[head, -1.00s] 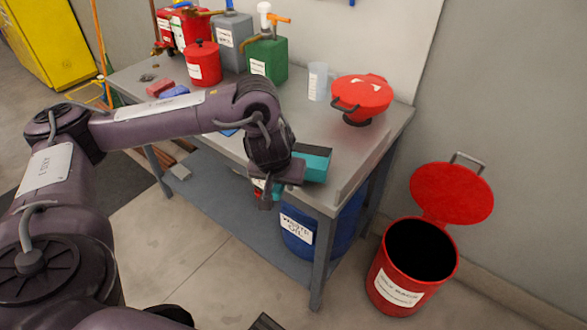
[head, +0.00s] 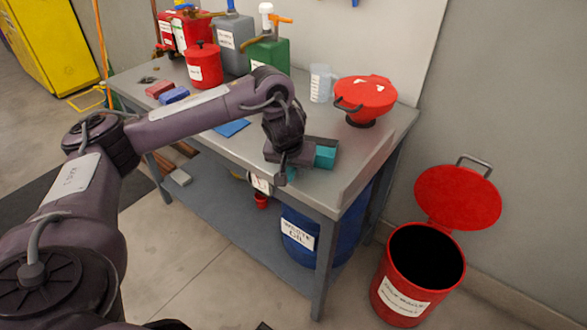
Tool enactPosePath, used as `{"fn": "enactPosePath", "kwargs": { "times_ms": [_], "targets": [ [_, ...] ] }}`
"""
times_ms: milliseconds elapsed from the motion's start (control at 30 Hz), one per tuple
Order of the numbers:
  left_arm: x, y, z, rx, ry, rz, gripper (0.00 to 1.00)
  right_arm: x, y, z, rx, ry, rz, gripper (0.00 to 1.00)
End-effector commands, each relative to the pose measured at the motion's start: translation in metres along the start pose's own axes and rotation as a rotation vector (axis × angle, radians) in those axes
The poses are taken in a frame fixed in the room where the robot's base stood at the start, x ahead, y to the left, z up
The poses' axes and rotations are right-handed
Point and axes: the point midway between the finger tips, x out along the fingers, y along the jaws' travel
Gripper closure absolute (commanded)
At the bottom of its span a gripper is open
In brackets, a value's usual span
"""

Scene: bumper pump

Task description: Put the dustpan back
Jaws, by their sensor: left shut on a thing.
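A teal dustpan (head: 325,157) with a dark edge is at the front right part of the grey workbench (head: 345,175). My left gripper (head: 290,165) is shut on it, reaching in from the left over the bench's front edge. The gripper's body hides much of the dustpan and its handle. I cannot tell whether the dustpan touches the bench top. My right gripper is out of view.
A red lidded pan (head: 368,97) and a clear measuring jug (head: 320,83) stand behind on the bench. Red, grey and green cans (head: 270,53) line the back. An open red waste bin (head: 422,262) stands on the floor at right. A blue drum (head: 310,240) sits under the bench.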

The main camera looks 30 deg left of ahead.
Motion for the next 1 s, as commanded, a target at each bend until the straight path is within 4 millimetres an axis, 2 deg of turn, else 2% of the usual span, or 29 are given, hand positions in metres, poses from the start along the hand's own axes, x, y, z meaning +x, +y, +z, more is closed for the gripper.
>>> {"fn": "enactPosePath", "kwargs": {
  "times_ms": [133, 167, 333, 667, 767, 1000],
  "targets": [
    [0.002, 0.000, 0.001, 0.000, 0.001, 0.001, 1.00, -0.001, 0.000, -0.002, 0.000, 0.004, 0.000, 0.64],
    [0.003, 0.000, 0.001, 0.000, -0.001, 0.000, 0.77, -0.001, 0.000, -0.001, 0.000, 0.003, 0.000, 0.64],
    [0.002, 0.000, 0.001, 0.000, 0.000, 0.000, 0.57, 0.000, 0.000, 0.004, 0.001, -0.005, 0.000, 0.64],
    [0.000, 0.000, 0.000, 0.000, 0.002, 0.000, 0.57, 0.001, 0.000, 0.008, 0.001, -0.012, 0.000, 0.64],
    [-0.015, 0.000, -0.002, 0.002, 0.003, 0.000, 0.57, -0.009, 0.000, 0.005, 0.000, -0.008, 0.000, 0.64],
    [-0.068, 0.000, -0.005, 0.002, 0.004, 0.000, 0.57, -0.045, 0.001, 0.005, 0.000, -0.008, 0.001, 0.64]
  ]
}}
